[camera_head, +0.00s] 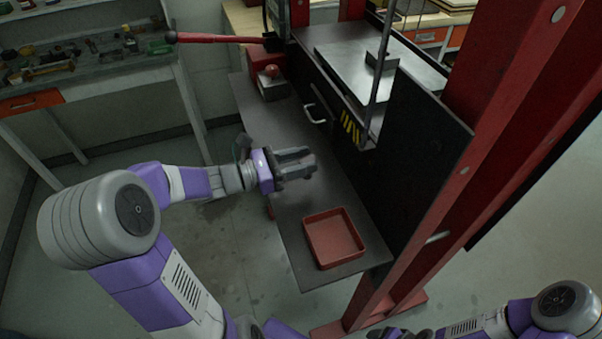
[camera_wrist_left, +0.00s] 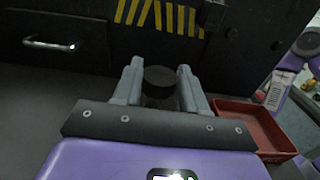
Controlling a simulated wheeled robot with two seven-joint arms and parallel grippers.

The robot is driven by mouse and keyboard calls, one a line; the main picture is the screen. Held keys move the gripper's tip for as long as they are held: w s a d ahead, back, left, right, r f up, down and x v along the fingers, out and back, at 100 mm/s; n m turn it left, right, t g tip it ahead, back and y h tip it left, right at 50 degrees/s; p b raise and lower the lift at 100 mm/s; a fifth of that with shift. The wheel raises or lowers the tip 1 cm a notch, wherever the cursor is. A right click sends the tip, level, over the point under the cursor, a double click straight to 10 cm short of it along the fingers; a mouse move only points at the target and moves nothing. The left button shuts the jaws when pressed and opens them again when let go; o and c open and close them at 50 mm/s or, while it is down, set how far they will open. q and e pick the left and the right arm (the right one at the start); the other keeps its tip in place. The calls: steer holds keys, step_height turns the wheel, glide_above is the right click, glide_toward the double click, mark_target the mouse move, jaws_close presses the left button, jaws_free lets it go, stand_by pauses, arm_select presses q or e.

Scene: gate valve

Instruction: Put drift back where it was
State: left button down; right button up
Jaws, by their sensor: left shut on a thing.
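The drift appears to be the dark round-topped cylinder (camera_wrist_left: 160,75) between my left fingers in the left wrist view. My left gripper (camera_head: 306,161) is shut on it, over the grey shelf (camera_head: 262,120) in front of the press. In the head view I cannot make out the drift apart from the fingers. Its lower end is hidden by my gripper in the wrist view. My right gripper (camera_head: 398,332) shows only in part at the bottom edge of the head view, and its jaws are unclear.
An empty-looking red tray (camera_head: 333,240) sits at the near end of the shelf, right of my gripper in the wrist view (camera_wrist_left: 262,128). A block with a red knob (camera_head: 271,84) stands at the far end. The press's dark side, with a handle (camera_head: 316,113), borders the shelf.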

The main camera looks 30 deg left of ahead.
arm_select(q)
steer(key=shift+f+b, duration=0.55)
steer(key=shift+f, duration=1.05)
steer(key=shift+f, duration=0.2)
steer(key=c, duration=0.6)
jaws_free()
steer(key=shift+r, duration=0.15)
steer(key=shift+s+a+r, duration=0.1)
steer(key=shift+s+a, duration=0.05)
steer(key=shift+a, duration=0.05)
steer(key=p+v, duration=0.2)
steer(key=v, duration=0.9)
steer(key=shift+s+a+p, duration=0.2)
steer(key=shift+s+p, duration=0.05)
steer(key=shift+p, duration=0.05)
